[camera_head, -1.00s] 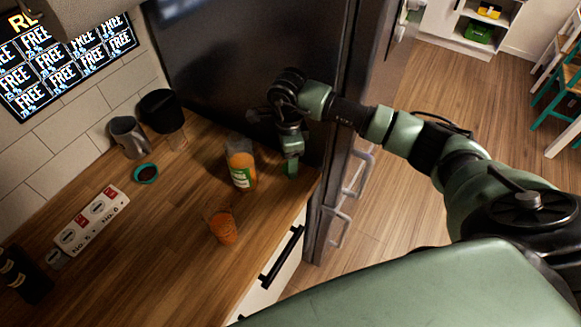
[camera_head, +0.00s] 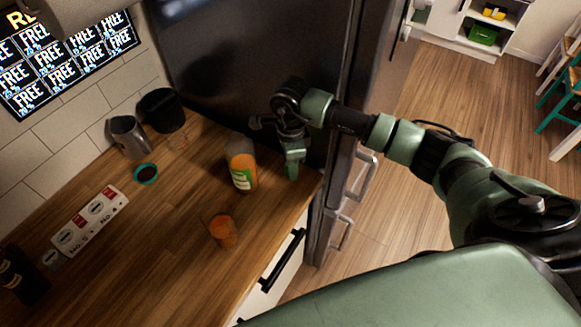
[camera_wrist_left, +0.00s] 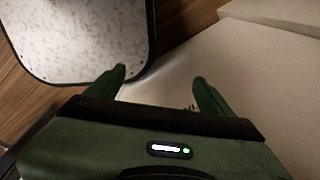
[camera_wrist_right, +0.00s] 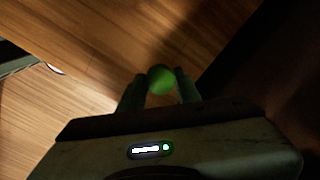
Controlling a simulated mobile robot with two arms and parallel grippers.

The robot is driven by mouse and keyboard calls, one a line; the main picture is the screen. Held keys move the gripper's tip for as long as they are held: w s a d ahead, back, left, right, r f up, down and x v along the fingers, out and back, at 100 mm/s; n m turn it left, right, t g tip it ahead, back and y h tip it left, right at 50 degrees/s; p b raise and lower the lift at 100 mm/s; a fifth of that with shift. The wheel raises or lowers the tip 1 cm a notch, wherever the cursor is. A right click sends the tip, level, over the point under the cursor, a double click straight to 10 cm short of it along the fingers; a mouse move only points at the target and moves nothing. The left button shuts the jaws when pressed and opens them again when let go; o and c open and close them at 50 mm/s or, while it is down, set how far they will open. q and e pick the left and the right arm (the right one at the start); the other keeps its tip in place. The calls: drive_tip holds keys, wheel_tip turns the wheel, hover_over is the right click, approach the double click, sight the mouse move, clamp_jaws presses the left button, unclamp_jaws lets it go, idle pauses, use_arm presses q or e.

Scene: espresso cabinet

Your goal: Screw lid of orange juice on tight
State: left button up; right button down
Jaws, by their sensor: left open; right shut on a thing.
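The orange juice bottle (camera_head: 242,172) stands upright on the wooden counter near the dark fridge, with a green and white label. Its upper part looks clear, and I cannot make out a lid on it. My right gripper (camera_head: 292,168) is just right of the bottle, apart from it, low over the counter. In the right wrist view its fingers are shut on a round green lid (camera_wrist_right: 161,79). My left gripper (camera_wrist_left: 160,76) is open and empty in the left wrist view; it is not in the head view.
A glass of orange drink (camera_head: 223,231) stands in front of the bottle. A metal jug (camera_head: 131,138), a dark container (camera_head: 162,110), a small teal dish (camera_head: 146,174) and a numbered white block (camera_head: 91,220) are further left. The fridge (camera_head: 250,60) closes off the back.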

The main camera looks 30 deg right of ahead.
drive_tip(key=shift+w+r+b, duration=0.1)
drive_tip(key=shift+r+b, duration=0.2)
drive_tip(key=shift+b, duration=0.05)
wheel_tip(320, 180, up, 2)
drive_tip(key=shift+r+b, duration=0.1)
drive_tip(key=shift+b, duration=0.7)
use_arm(q)
wheel_tip(320, 180, down, 8)
drive_tip(key=b, duration=0.6)
drive_tip(key=shift+w+f, duration=0.15)
use_arm(e)
drive_tip(key=s+d, duration=0.3)
drive_tip(key=s, duration=0.5)
drive_tip(key=s+d, duration=0.2)
drive_tip(key=s, duration=0.7)
drive_tip(key=shift+d+r, duration=0.25)
drive_tip(key=shift+d, duration=0.15)
use_arm(q)
drive_tip(key=shift+c, duration=0.3)
use_arm(e)
drive_tip(key=shift+s, duration=0.1)
use_arm(q)
drive_tip(key=shift+c, duration=0.9)
